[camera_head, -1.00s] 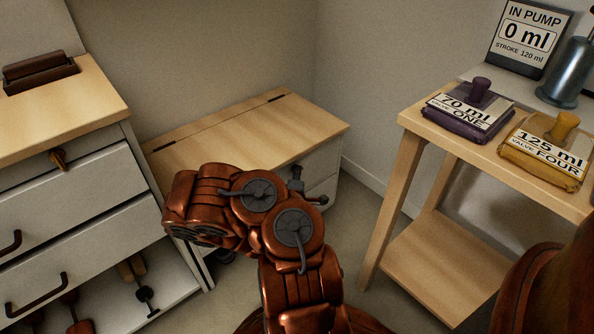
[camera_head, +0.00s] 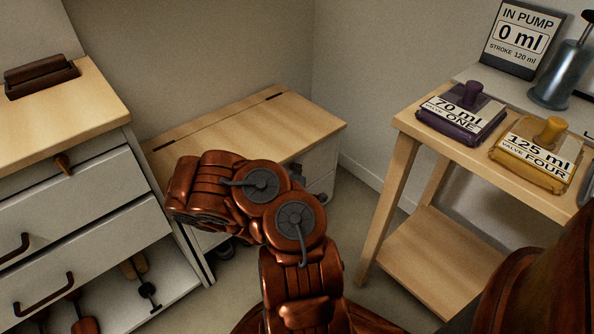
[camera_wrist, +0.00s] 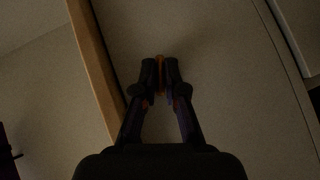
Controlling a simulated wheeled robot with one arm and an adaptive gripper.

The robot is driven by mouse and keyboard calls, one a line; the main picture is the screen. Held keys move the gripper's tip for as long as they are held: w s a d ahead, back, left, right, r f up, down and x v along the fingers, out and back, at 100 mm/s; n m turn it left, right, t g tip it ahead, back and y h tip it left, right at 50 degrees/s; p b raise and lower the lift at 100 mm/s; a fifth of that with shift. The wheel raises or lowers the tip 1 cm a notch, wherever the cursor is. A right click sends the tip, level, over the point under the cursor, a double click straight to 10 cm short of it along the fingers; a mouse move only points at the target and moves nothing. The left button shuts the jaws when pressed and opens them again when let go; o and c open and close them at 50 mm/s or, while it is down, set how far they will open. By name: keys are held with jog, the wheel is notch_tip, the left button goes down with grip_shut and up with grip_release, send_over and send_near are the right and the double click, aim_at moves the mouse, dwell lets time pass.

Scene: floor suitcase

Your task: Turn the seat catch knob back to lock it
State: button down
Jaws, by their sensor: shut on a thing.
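The wooden seat lid (camera_head: 245,120) tops a low grey bench in the middle of the head view. My arm covers much of the bench front there, and my gripper is hidden behind it. In the wrist view, my gripper (camera_wrist: 160,76) is shut on a small orange-brown knob (camera_wrist: 160,64) at a grey panel. Only a thin strip of the knob shows between the fingertips, so its turn angle cannot be told. A wooden edge (camera_wrist: 92,70) runs along the panel's left side.

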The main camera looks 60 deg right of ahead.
jog(key=shift+w+r+y+p, duration=0.2)
jog(key=shift+y+p, duration=0.1)
jog(key=shift+p, duration=0.15)
